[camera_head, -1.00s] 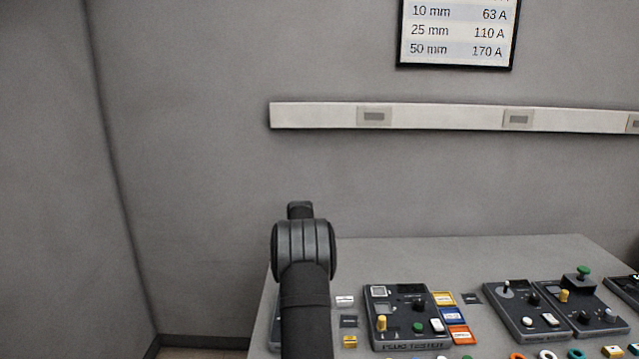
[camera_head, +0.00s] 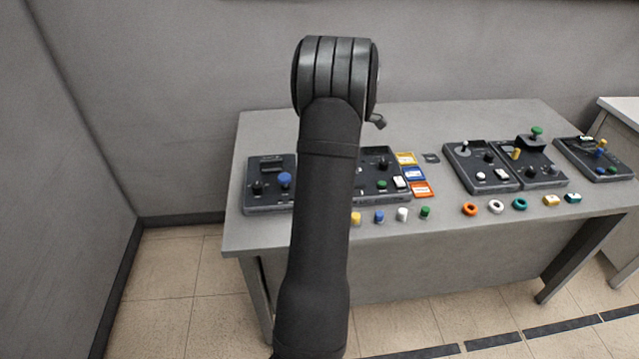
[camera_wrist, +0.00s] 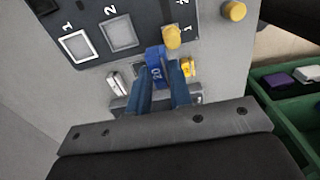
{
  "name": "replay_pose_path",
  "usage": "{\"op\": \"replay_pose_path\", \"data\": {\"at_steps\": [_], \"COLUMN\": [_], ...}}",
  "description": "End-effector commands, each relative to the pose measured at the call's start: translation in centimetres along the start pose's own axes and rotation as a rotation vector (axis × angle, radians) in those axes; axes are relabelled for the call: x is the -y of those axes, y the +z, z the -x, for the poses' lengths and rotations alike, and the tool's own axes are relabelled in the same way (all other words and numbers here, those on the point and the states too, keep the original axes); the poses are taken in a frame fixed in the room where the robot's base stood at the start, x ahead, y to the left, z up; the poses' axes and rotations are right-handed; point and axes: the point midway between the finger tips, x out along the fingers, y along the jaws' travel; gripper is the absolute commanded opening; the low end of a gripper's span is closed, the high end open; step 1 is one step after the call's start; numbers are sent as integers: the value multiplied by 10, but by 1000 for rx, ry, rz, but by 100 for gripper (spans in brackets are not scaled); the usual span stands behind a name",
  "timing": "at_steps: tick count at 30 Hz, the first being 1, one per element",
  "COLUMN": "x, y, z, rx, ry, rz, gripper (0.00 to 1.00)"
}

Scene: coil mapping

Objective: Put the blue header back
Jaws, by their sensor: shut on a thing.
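A green bin (camera_wrist: 283,107) with small items is at the right of the wrist view. In the head view, more panels (camera_head: 480,165) and several loose caps and rings line the table (camera_head: 400,120).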

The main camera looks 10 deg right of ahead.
Motion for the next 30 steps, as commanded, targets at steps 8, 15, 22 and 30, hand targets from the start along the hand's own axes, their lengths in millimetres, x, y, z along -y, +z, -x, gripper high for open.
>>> {"op": "replay_pose_path", "data": {"at_steps": [8, 15, 22, 30], "x": [15, -19, -45, -51], "y": [13, -29, -60, -68], "z": [-8, -40, -64, -80], "rx": [-1, 0, 0, 0], "ry": [-2, -2, -1, -2], "rz": [4, 5, 3, 0], "gripper": [0, 0, 0, 0]}}
